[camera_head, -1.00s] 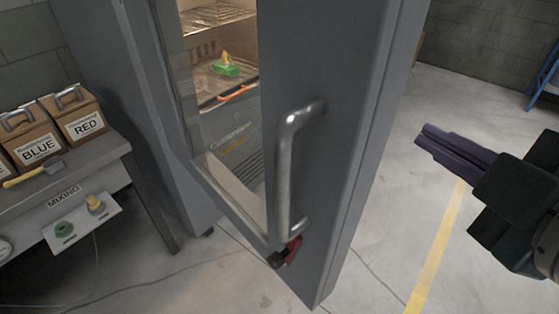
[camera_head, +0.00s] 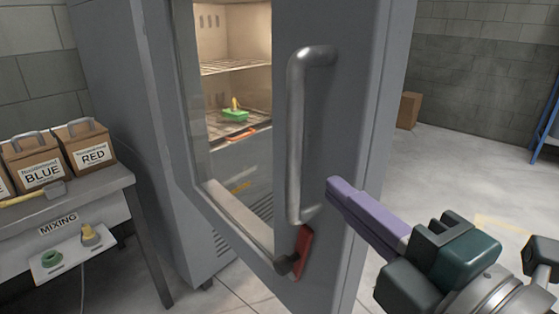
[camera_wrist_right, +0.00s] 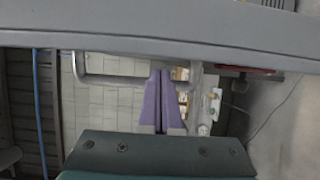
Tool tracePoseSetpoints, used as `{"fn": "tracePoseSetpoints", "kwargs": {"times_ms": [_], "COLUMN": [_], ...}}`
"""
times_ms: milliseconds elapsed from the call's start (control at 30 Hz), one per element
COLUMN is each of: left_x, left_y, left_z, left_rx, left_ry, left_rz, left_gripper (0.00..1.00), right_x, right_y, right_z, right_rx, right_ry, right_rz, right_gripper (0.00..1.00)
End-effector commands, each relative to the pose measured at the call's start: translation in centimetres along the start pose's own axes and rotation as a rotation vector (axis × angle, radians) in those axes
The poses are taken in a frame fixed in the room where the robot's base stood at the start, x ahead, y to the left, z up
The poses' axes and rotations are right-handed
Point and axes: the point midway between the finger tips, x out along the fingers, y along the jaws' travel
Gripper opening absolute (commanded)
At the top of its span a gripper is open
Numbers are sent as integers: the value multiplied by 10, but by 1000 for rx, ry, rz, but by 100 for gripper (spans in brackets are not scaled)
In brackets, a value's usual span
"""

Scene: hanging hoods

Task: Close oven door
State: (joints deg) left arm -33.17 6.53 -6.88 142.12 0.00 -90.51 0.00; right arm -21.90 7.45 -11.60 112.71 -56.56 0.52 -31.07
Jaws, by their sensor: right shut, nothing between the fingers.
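The grey oven door (camera_head: 350,120) stands open in the head view, with a window and a long metal handle (camera_head: 296,140). Through the window and opening I see the lit inside of the oven (camera_head: 205,95). A red lever (camera_head: 303,250) sits on the door below the handle. My right gripper (camera_head: 333,188) has its purple fingers together and empty, in front of the door just right of the handle's lower end; I cannot tell whether it touches. In the right wrist view the shut fingers (camera_wrist_right: 160,74) point toward the handle (camera_wrist_right: 110,82) and door (camera_wrist_right: 150,25). My left gripper is not in view.
A green item (camera_head: 235,115) with a yellow part sits on a rack inside the oven. At left a table (camera_head: 110,187) holds boxes labelled BLUE (camera_head: 40,172) and RED (camera_head: 92,155). A cardboard box (camera_head: 408,110) stands behind the door. The floor at right is mostly clear.

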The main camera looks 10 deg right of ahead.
Motion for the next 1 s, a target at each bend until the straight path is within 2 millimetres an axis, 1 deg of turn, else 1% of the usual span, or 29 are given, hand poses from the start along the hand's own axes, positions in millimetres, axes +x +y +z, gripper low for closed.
{"fn": "tracePoseSetpoints", "kwargs": {"times_ms": [33, 100, 200, 300, 767, 867, 1000], "left_x": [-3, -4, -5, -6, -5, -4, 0], "left_y": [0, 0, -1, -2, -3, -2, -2], "left_z": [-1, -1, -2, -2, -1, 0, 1], "left_rx": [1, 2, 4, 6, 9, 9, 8], "left_ry": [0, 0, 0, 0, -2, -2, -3], "left_rz": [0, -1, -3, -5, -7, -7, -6], "left_gripper": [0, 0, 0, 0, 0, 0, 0], "right_x": [9, 18, 27, 32, 34, 34, 35], "right_y": [3, 2, 1, 0, -1, -1, -1], "right_z": [0, 0, 0, 0, 2, 7, 21], "right_rx": [0, 1, 2, 2, 0, -3, -8], "right_ry": [0, -1, -1, -1, 2, 9, 29], "right_rz": [2, 1, 1, 0, -1, 0, 0], "right_gripper": [0, 0, 0, 0, 0, 0, 0]}}
